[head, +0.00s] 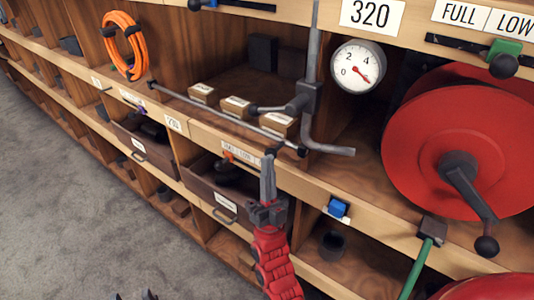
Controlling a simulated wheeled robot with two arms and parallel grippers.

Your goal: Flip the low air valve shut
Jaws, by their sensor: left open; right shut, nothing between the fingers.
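A small lever with an orange part (240,158) sits on the lower wooden rail under a small label that is too small to read surely. I cannot tell whether it is the low air valve, or how its handle is turned. My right gripper (267,168), on a red arm, points up with its fingers together and empty. Its tips appear close to the right end of this lever; contact cannot be told. My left gripper (137,296) shows only as dark tips at the bottom edge, apart from everything. A green valve (505,47) with a black knob sits top right, below FULL and LOW labels.
A grey pipe with a handle (308,98) stands beside a round gauge (358,67). A red reel (440,140) with a crank fills the right. A blue switch (338,208) and a green lever (418,265) sit on the lower rail. Open floor (60,200) lies left.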

